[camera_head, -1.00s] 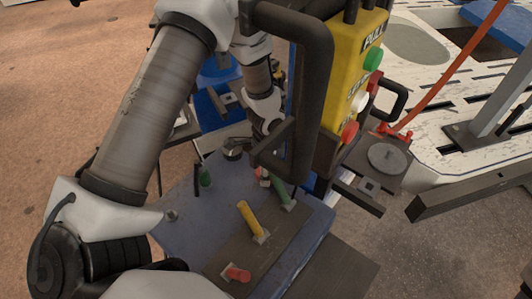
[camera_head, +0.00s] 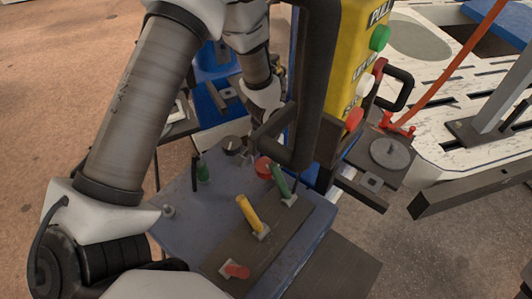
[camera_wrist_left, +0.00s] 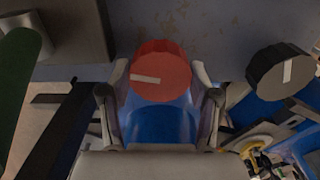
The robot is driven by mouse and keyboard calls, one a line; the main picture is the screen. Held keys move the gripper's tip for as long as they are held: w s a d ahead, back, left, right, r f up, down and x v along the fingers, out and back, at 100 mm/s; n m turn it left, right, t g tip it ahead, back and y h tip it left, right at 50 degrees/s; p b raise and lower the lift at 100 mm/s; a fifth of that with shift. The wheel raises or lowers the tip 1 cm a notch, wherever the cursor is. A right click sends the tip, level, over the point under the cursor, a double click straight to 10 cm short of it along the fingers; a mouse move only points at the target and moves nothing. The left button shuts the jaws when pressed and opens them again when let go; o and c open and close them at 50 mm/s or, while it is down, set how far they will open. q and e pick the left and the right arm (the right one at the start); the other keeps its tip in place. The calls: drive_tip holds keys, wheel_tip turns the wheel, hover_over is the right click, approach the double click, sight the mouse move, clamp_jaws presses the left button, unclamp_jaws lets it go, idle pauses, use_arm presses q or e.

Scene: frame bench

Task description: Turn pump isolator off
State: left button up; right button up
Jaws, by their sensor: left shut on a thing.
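A red round knob (camera_wrist_left: 160,70) with a white pointer mark is on the blue-grey panel (camera_wrist_left: 230,25). In the wrist view the mark lies nearly level and points left. The red knob also shows in the head view (camera_head: 263,167), beside a black handle that hides part of the area. My left gripper (camera_wrist_left: 158,85) has one finger on each side of the red knob and is shut on it. In the head view its fingers are mostly hidden by the handle. No label naming the isolator can be read. My right gripper is not in view.
A black knob (camera_wrist_left: 281,71) with a white mark sits right of the red one. Green (camera_head: 281,180), yellow (camera_head: 251,214) and red (camera_head: 236,270) levers stand on the panel. A yellow button box (camera_head: 352,70) and black handle (camera_head: 316,90) crowd the gripper's right side.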

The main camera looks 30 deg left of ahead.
sight(266, 165)
use_arm(q)
drive_tip(key=shift+n, duration=1.1)
drive_tip(key=shift+b, duration=0.3)
drive_tip(key=o, duration=1.2)
drive_tip(key=shift+c, duration=0.2)
wheel_tip(266, 165, up, 12)
